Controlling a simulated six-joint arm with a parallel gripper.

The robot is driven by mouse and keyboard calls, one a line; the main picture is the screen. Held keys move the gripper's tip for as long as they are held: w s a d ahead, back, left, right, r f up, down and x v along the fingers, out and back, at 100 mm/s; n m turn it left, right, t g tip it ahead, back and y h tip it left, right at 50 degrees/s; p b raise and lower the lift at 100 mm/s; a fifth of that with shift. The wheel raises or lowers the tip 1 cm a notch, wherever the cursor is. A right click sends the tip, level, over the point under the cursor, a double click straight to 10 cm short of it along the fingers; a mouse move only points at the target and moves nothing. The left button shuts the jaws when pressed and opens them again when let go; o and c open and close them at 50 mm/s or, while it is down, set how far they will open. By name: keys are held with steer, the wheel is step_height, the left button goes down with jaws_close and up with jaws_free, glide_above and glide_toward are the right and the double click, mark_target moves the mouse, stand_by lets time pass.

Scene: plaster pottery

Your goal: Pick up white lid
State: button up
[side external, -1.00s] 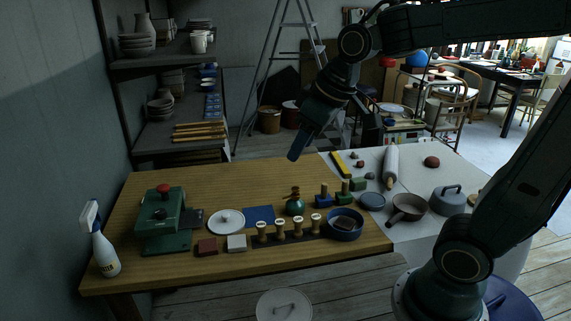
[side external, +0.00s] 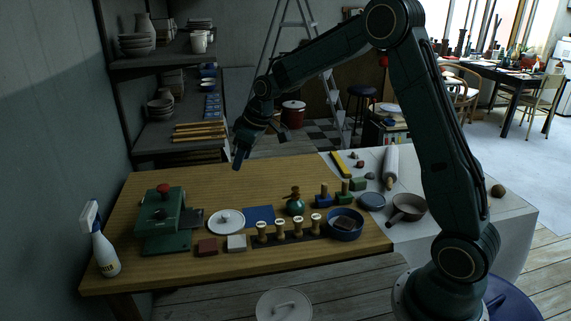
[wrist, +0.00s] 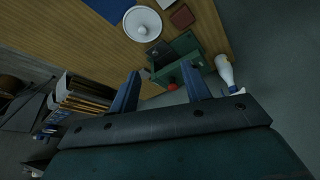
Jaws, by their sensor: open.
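A round white lid (side external: 226,222) with a small knob lies flat on the wooden table, between the green press and a blue square. The same lid shows in the wrist view (wrist: 142,24) near the top, beyond my fingertips. My gripper (side external: 239,162) hangs above the back of the table, well above and behind the lid. In the wrist view, my gripper (wrist: 160,71) has its two fingers wide apart with nothing between them. Another white round lid-like piece with a bar handle (side external: 284,305) shows at the bottom edge, in front of the table.
The green press (side external: 162,218) with a red knob stands left of the lid, and a spray bottle (side external: 104,245) stands at the table's left. Red (side external: 206,247) and pale (side external: 236,243) blocks lie in front of the lid. The wood behind it is clear.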

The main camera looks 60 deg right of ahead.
steer(key=n, duration=0.1)
glide_toward(226, 215)
steer(key=shift+y, duration=0.3)
steer(key=shift+d+x, duration=0.15)
steer(key=shift+x, duration=0.9)
steer(key=shift+d+x, duration=0.15)
steer(key=shift+x, duration=0.85)
steer(key=shift+f, duration=0.2)
steer(key=shift+x, duration=2.45)
steer(key=shift+c, duration=0.4)
steer(key=c, duration=0.9)
steer(key=shift+c, duration=0.2)
steer(key=shift+r, duration=0.15)
step_height(226, 215, up, 20)
